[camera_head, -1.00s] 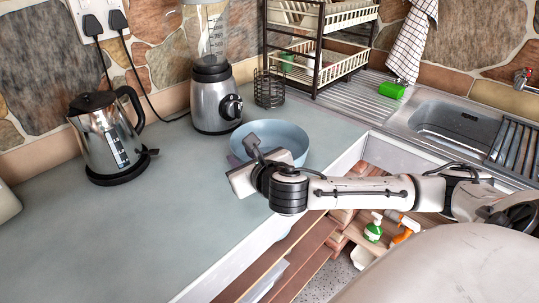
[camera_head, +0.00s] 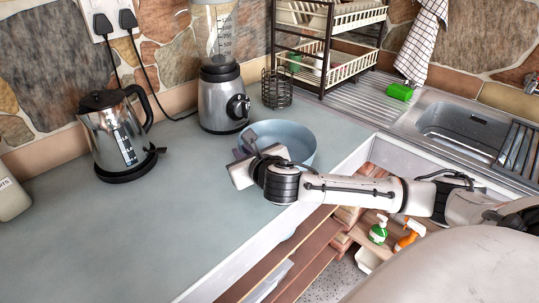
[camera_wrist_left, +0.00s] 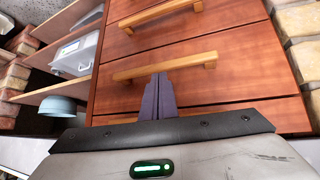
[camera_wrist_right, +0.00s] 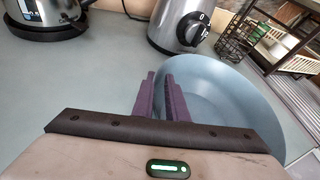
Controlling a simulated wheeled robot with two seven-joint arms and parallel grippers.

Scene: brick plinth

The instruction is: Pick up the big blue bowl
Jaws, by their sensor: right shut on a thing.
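The big blue bowl (camera_head: 290,135) stands upright on the grey-green counter. It also shows in the right wrist view (camera_wrist_right: 225,95), behind and right of the fingers. My right gripper (camera_head: 252,143) is at the bowl's left rim. In the right wrist view its two dark fingers (camera_wrist_right: 160,78) are close together, shut on the rim, one inside and one outside. The bowl appears to rest on the counter. My left gripper (camera_wrist_left: 158,80) shows only in the left wrist view, with its fingers together and nothing between them, before wooden drawers (camera_wrist_left: 215,82).
A dish rack (camera_head: 335,60) and sink (camera_head: 455,125) are to the right. A smaller light-blue bowl (camera_wrist_left: 62,106) sits low on a shelf. The counter's left front is clear.

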